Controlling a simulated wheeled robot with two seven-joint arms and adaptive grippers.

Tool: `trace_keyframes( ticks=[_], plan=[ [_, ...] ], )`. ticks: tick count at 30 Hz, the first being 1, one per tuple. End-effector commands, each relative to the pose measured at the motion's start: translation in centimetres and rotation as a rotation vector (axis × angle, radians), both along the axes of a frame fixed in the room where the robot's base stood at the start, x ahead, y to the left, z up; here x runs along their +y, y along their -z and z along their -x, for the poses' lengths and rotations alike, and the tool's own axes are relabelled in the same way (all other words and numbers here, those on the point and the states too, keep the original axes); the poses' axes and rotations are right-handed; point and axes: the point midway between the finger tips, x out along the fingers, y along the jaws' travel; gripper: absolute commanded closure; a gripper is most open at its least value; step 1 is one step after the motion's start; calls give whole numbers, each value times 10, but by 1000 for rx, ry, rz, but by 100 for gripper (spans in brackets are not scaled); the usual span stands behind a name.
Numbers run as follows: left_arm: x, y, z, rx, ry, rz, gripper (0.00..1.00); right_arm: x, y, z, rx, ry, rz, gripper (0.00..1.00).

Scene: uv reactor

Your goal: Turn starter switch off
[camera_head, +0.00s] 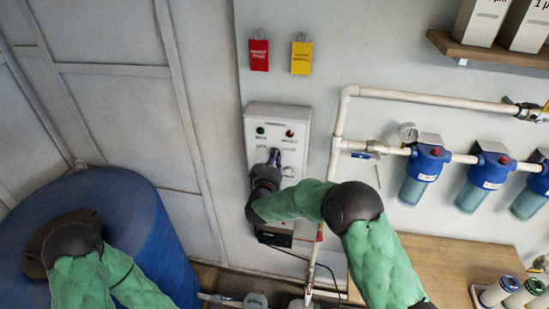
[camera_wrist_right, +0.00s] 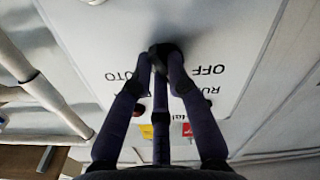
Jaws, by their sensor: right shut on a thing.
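The starter panel (camera_head: 278,112) is a pale box on the wall, with a green and a red indicator near its top. My right gripper (camera_head: 274,158) reaches its face from below. In the right wrist view, the fingers (camera_wrist_right: 165,62) close around the black starter switch knob (camera_wrist_right: 165,48), whose sides they mostly hide. Upside-down lettering shows around it, with OFF on the right and a partly hidden AUTO on the left. The knob's exact pointing direction is hard to tell. My left arm is at the lower left; its gripper is not visible.
A large blue tank (camera_head: 150,222) stands at the left. White piping (camera_head: 338,130) runs close to the panel's right, leading to blue filter housings (camera_head: 425,165). A red tag (camera_head: 259,56) and a yellow tag (camera_head: 301,58) hang above. A wooden bench (camera_head: 445,262) is lower right.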

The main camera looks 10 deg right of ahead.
Motion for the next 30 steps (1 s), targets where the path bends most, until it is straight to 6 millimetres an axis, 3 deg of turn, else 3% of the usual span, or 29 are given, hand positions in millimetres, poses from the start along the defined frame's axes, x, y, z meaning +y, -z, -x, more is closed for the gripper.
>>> trace_keyframes(
  ticks=[20, 21, 24, 30],
  plan=[
    [0, -3, 0, 0, 0, 0, 60, 0, 0, 0, 27, -1, 64, 100],
    [0, -3, 0, 0, 0, 0, 60, 0, 0, 0, 27, -1, 64, 80],
    [0, -3, 0, 0, 0, 0, 60, 0, 0, 0, 27, -1, 63, 59],
    [0, -3, 0, 0, 0, 0, 60, 0, 0, 0, 27, -1, 63, 59]
  ],
)
